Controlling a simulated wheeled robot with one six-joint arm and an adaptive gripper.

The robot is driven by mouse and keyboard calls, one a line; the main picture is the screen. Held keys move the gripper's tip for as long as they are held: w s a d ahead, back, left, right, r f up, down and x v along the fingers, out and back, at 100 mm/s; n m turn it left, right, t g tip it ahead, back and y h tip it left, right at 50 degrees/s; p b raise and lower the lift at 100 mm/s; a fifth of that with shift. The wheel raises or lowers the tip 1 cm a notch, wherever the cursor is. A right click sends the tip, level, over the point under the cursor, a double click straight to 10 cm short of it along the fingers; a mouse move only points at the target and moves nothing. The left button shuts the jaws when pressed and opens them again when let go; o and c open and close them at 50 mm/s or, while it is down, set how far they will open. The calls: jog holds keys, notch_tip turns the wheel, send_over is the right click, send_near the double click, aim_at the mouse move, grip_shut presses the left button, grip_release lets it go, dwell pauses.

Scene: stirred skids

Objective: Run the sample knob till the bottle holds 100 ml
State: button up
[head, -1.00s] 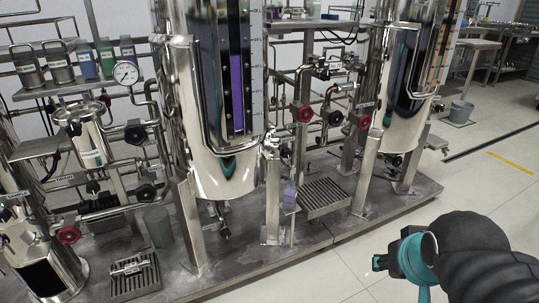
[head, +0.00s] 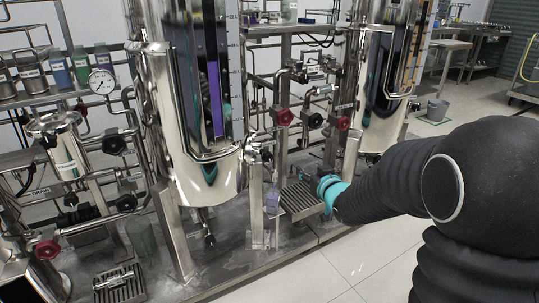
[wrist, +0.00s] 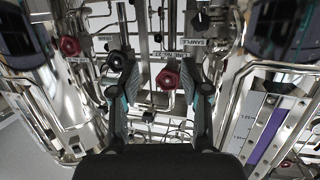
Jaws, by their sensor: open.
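A translucent bottle with a purple tint (head: 272,201) stands low beside the middle tank's leg; its level is too small to read. My gripper (head: 308,176) is in front of the pipework between the two tanks, right of the bottle. In the wrist view my gripper (wrist: 158,80) is open, its fingers apart. A red knob (wrist: 167,78) shows between the fingers, beyond them; contact cannot be told. The bottle cannot be made out in the wrist view.
The middle tank (head: 205,175) has a purple level strip (head: 215,100). Another tank (head: 378,130) stands at right. Red knobs (head: 284,117) and pipes fill the gap between them. A slatted grate (head: 302,201) lies under my gripper. Floor at front right (head: 340,265) is clear.

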aim_at(270, 159)
jog(key=w+a+f+y, duration=0.1)
jog(key=w+a, duration=0.3)
jog(key=w+a+f+n+y, duration=0.1)
jog(key=w+a+y, duration=0.1)
jog(key=w+a, duration=0.3)
jog(key=w+a+f+y, duration=0.1)
jog(key=w+a+f, duration=0.1)
jog(key=w+a, duration=0.2)
jog(key=shift+w+a+n+y, duration=0.3)
jog(key=shift+w, duration=0.1)
grip_shut()
